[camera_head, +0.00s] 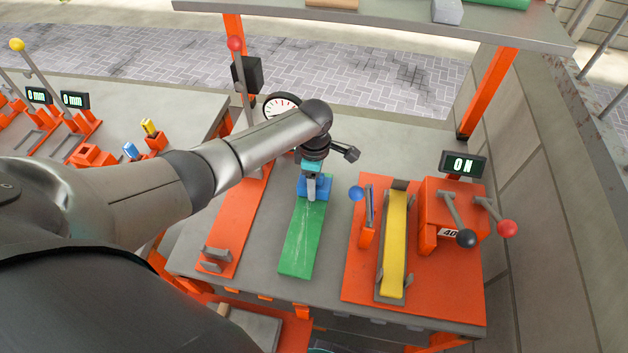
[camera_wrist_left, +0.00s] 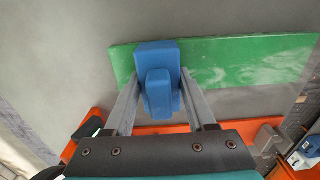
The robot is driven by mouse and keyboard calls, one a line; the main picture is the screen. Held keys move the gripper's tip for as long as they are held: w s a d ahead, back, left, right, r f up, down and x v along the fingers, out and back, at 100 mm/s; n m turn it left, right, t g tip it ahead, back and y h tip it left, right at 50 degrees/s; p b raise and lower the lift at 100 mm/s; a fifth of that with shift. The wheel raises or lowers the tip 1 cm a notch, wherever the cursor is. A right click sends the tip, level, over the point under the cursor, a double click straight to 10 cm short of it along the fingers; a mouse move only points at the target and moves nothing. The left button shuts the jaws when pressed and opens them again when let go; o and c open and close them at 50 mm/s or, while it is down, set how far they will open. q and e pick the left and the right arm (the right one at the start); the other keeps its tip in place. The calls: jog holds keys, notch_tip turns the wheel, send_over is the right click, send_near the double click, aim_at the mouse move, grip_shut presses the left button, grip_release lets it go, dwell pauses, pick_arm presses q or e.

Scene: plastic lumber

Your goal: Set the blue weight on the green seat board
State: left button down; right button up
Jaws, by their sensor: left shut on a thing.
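The blue weight (camera_head: 303,184) is at the far end of the green seat board (camera_head: 304,240) in the head view. My left gripper (camera_head: 312,186) is above that end, shut on the weight. In the left wrist view the blue weight (camera_wrist_left: 158,92) is between the two fingers of my left gripper (camera_wrist_left: 160,98), over one end of the green board (camera_wrist_left: 235,62). The weight overlaps the board in both views; I cannot tell whether it touches it. The board lies flat on the grey bench. My right gripper is not in view.
An orange base with a dial gauge (camera_head: 282,104) stands left of the board. Right of it is an orange machine plate (camera_head: 362,285) with a yellow bar (camera_head: 395,240), ball-ended levers and an "ON" display (camera_head: 463,164). A grey shelf (camera_head: 400,28) runs above the back.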

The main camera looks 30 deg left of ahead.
pick_arm(q)
jog(key=c, duration=0.6)
grip_release()
jog(key=shift+w+r, duration=0.1)
jog(key=shift+r, duration=0.05)
jog(key=o, duration=0.5)
jog(key=shift+c, duration=0.2)
jog(key=shift+o, duration=0.7)
jog(key=shift+s+f, duration=0.2)
jog(key=shift+s, duration=0.05)
jog(key=shift+w+r+p, duration=0.1)
jog(key=shift+r+p, duration=0.35)
notch_tip(320, 180, up, 6)
jog(key=p, duration=0.7)
jog(key=shift+r+p, duration=0.2)
jog(key=shift+p, duration=0.2)
